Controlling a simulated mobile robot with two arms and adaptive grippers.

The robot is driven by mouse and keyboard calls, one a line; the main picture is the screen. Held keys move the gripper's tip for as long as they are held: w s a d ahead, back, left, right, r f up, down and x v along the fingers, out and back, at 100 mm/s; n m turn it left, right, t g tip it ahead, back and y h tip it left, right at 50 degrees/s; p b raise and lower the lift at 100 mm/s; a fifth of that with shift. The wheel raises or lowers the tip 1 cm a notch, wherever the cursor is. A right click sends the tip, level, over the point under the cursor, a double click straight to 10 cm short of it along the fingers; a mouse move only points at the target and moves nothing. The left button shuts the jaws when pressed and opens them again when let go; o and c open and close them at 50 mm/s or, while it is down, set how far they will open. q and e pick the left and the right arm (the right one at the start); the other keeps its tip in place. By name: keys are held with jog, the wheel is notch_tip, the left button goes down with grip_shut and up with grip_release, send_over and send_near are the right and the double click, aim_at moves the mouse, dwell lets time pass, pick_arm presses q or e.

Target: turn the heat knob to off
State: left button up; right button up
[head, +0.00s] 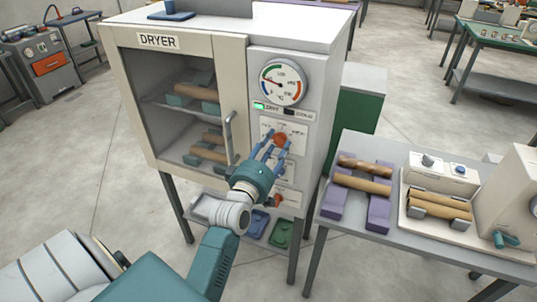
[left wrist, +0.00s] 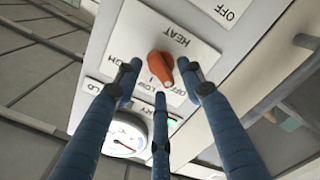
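The heat knob (head: 280,139) is orange-red and sits on a white plate on the dryer's (head: 321,85) front. In the left wrist view the knob (left wrist: 160,67) appears upside down, under the word HEAT, with OFF, LOW and HIGH labels around it. Its pointed end seems to face the OFF and LOW side; the exact setting is hard to read. My left gripper (head: 272,150) is at the knob. Its three blue fingers (left wrist: 160,78) are spread around the knob with visible gaps, so it looks open. Contact cannot be told. My right gripper is not in view.
A second orange-red knob (head: 277,201) sits lower on the panel. A round dial (head: 283,83) and a lit green lamp (head: 258,105) are above. The dryer door handle (head: 229,137) is left of my gripper. A grey table (head: 385,235) with wooden rolls stands right.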

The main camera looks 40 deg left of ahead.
pick_arm(q)
jog(key=v, duration=1.1)
jog(key=shift+s, duration=0.15)
jog(key=shift+f, duration=0.1)
